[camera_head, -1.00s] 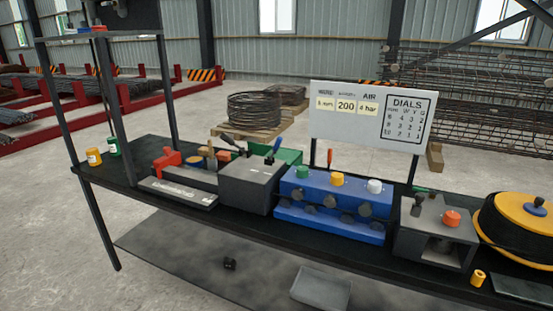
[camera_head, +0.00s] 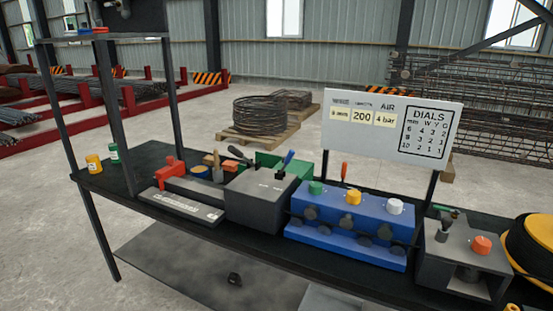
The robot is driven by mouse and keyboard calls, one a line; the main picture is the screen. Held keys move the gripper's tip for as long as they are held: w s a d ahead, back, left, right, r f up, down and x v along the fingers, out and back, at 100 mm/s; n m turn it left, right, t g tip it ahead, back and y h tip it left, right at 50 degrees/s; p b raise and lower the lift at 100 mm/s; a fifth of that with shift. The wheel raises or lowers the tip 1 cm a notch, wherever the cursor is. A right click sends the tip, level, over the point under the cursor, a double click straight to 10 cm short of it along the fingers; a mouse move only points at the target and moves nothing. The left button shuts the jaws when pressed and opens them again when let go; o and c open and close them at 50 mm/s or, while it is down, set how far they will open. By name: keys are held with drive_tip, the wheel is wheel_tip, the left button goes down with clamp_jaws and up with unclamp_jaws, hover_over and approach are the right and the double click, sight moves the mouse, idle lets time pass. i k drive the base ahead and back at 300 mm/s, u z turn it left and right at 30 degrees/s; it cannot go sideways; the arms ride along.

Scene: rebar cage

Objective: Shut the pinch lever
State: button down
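No label marks a pinch lever, so I cannot tell which lever it is. A grey box (camera_head: 262,205) on the bench carries a black lever (camera_head: 239,154) tilted up to the left and a blue-handled lever (camera_head: 286,161) tilted up to the right. A second grey box (camera_head: 462,256) at the right has a dark lever (camera_head: 446,225) standing beside a red-orange knob (camera_head: 482,245). Whether any lever is open or shut is unclear. My gripper is not in view.
Between the boxes sits a blue unit (camera_head: 350,222) with green, yellow and white knobs. A dials board (camera_head: 393,127) stands behind it. A shelf post (camera_head: 117,120) rises there; a yellow reel (camera_head: 540,240) is cut off at right.

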sight(291, 153)
drive_tip(key=u, duration=0.15)
drive_tip(key=i, duration=1.65)
drive_tip(key=z, duration=0.45)
